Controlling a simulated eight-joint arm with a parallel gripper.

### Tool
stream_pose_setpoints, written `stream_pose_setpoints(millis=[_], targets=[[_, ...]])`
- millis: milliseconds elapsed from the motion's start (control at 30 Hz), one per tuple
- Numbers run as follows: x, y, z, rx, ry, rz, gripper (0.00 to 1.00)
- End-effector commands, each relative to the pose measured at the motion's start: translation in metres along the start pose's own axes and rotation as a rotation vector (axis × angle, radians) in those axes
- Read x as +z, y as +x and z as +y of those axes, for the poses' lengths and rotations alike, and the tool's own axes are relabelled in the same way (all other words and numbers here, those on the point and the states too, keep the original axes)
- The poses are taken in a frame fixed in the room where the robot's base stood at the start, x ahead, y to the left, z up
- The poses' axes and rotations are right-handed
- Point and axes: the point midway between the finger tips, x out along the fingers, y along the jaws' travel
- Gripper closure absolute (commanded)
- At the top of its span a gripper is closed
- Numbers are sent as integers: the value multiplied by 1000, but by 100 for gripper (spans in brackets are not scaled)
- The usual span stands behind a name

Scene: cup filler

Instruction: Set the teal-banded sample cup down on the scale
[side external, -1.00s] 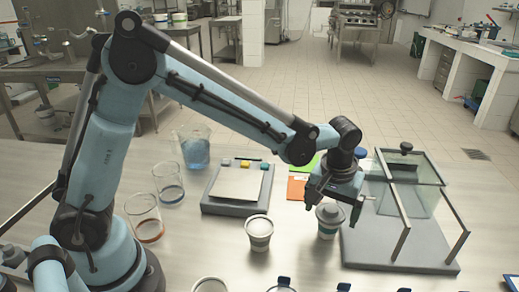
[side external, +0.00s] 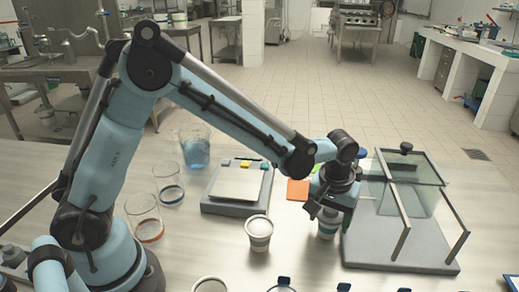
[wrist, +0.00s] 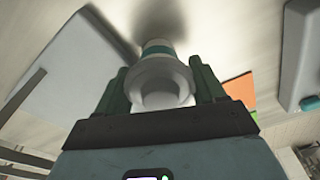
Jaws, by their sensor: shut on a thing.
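My gripper (side external: 327,208) is shut on a white cup with a teal band (side external: 327,230). The cup is upright, low over the steel bench, and its upper part is hidden by the gripper in the side view; I cannot tell whether its base touches the bench. In the wrist view the cup (wrist: 156,47) sits between the two dark green fingers of my gripper (wrist: 160,85), its pale rim towards the camera. A flat grey scale (side external: 238,207) with a metal plate and coloured buttons stands to the left of the cup, its plate empty.
A second white cup (side external: 259,232) stands between my gripper and the scale's front edge. A grey base with glass panels (side external: 400,256) is close on the right. Several beakers, one with blue liquid (side external: 196,152), stand left of the scale. An orange card (side external: 297,190) lies behind.

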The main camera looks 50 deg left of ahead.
Motion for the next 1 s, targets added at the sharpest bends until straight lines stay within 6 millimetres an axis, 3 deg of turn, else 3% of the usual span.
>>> stream_pose_setpoints(millis=[133, 167, 467, 900, 1000], targets=[[0, 0, 0, 0, 0, 0, 80], [0, 0, 0, 0, 0, 0, 87], [0, -4, 0, 0, 0, 0, 87], [-5, -41, 0, -2, 0, 0, 88], [5, -48, 4, -1, 2, 0, 88]])
